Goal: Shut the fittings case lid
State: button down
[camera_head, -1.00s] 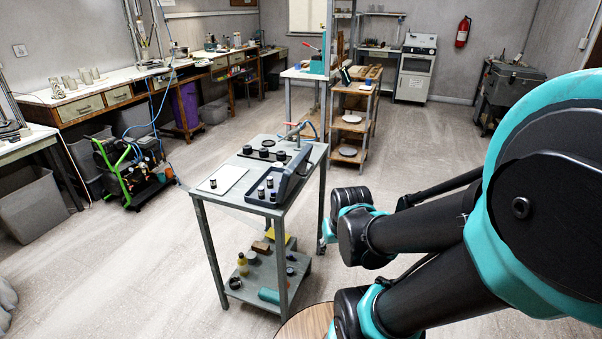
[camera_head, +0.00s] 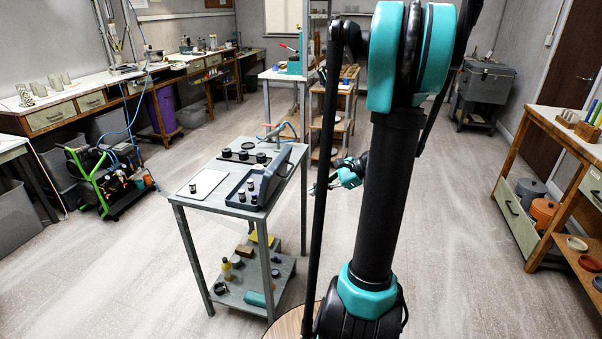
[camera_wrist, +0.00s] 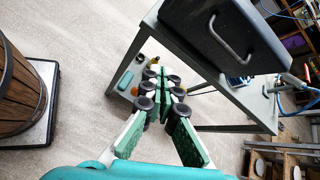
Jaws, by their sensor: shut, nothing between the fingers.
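The fittings case (camera_head: 238,205) stands on a grey trolley, with several small dark fittings in its tray. Its lid (camera_head: 272,179) is open and tilted up on the tray's right side. In the wrist view the lid (camera_wrist: 190,25) shows its dark outer face with a curved handle (camera_wrist: 228,38), at the upper right. My gripper (camera_head: 318,188) is to the right of the trolley, apart from the lid. In the wrist view my gripper (camera_wrist: 160,82) is shut and empty, below and left of the lid. The case's inside is hidden there.
On the trolley top (camera_head: 190,207) are a white board (camera_head: 203,184) and a dark strip with black round pieces (camera_head: 243,156). Its lower shelf (camera_head: 235,287) holds bottles and blocks. A wooden rack (camera_head: 345,110) stands behind; a bench (camera_head: 560,130) is at right. Floor beside the trolley is clear.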

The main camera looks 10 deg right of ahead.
jog(key=w+d+r+m+t+y, duration=0.25)
jog(key=d+m, duration=0.25)
jog(key=d, duration=0.4)
jog(key=w+a+f, duration=0.1)
jog(key=w+a, duration=0.6)
jog(key=a, duration=0.4)
jog(key=shift+a, duration=0.4)
jog(key=shift+w+f+g+y, duration=0.1)
jog(key=shift+g+y, duration=0.15)
jog(key=shift+w+a+r, duration=0.15)
jog(key=shift+a+r, duration=0.1)
jog(key=shift+r, duration=0.15)
jog(key=shift+a+r+h, duration=0.1)
jog(key=shift+r+h, duration=0.05)
jog(key=shift+h, duration=0.25)
